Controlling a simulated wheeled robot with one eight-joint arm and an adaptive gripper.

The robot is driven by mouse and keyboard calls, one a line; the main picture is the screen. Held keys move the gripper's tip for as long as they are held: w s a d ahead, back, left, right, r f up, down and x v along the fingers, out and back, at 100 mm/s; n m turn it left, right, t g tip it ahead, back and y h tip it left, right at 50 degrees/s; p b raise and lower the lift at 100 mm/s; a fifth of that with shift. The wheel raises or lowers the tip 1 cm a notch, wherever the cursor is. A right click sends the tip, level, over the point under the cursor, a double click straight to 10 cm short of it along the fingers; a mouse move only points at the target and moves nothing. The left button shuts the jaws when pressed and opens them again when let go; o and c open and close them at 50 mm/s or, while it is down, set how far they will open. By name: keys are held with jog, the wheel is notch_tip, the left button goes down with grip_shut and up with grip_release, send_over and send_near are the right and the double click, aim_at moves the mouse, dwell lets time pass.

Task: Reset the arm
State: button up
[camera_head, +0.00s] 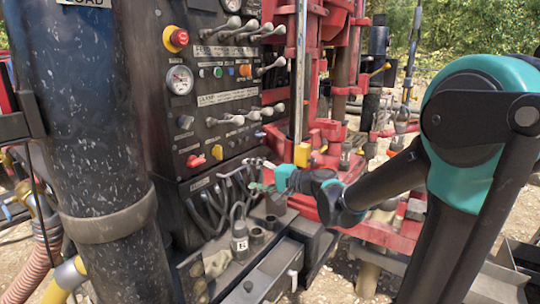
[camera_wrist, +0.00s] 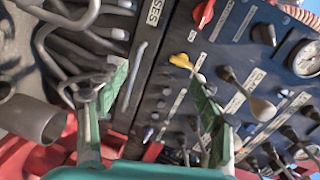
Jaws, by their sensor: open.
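My gripper (camera_head: 260,186) is in front of the lower part of the black control panel (camera_head: 215,105), near the grey hoses. In the wrist view its two green-padded fingers (camera_wrist: 158,82) stand wide apart with nothing between them. The panel lies behind the gap, turned sideways, with the hoses beyond the left finger. My arm reaches in from the right in the head view, with teal and black links. Whether the fingertips touch the panel or hoses cannot be told.
The panel carries several levers (camera_head: 240,118), a red emergency button (camera_head: 175,39) and a gauge (camera_head: 180,80). A thick dark cylinder (camera_head: 90,110) stands at left. A red rig frame (camera_head: 335,128) stands behind my arm. Below is a dark ledge with a tagged fitting (camera_head: 239,245).

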jog(key=s+d+f+n+g+h, duration=0.1)
jog(key=s+d+f+h, duration=0.3)
jog(key=s+d+f, duration=0.2)
jog(key=s+d+f+n+g+h, duration=0.1)
jog(key=s+d+f+h, duration=0.4)
jog(key=d+f, duration=0.5)
jog(key=s+d+f+n+g+h, duration=0.2)
jog(key=s+d+f+h, duration=0.3)
jog(key=d, duration=0.8)
jog(key=s+f, duration=0.3)
jog(key=shift+s+d+f, duration=0.15)
jog(key=shift+s+f, duration=0.2)
jog(key=shift+f, duration=0.05)
